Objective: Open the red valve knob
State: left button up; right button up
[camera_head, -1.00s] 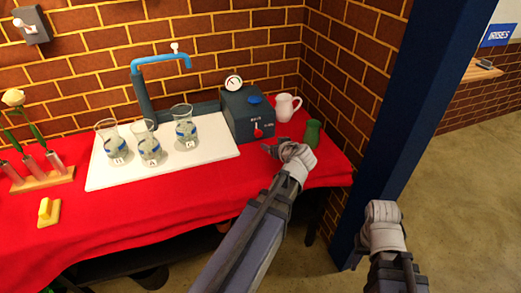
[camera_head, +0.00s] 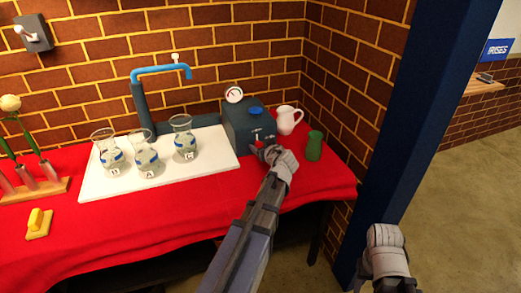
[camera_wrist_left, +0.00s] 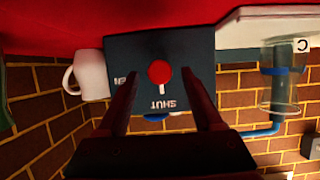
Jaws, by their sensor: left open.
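The red valve knob (camera_wrist_left: 159,73) sits on the front face of a dark blue-grey box (camera_wrist_left: 190,50), with a white pointer mark and the word SHUT near it in the left wrist view. That view is upside down. My left gripper (camera_head: 262,151) is open and empty at the box's front. In the wrist view its two fingers (camera_wrist_left: 165,103) stand either side of the knob, apart from it. My right gripper (camera_head: 385,238) is low at the right; its fingers are hidden.
A white pitcher (camera_head: 287,121) and a green cup (camera_head: 314,146) stand right of the box. Several glass flasks with blue bands stand on a white tray (camera_head: 215,150) to the left, under a blue faucet (camera_head: 160,72). A blue post (camera_head: 415,110) rises at the right.

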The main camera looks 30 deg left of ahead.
pick_arm(q)
jog(key=shift+w+a+f, duration=0.25)
jog(key=shift+w+a, duration=0.15)
grip_shut()
dwell(0.4)
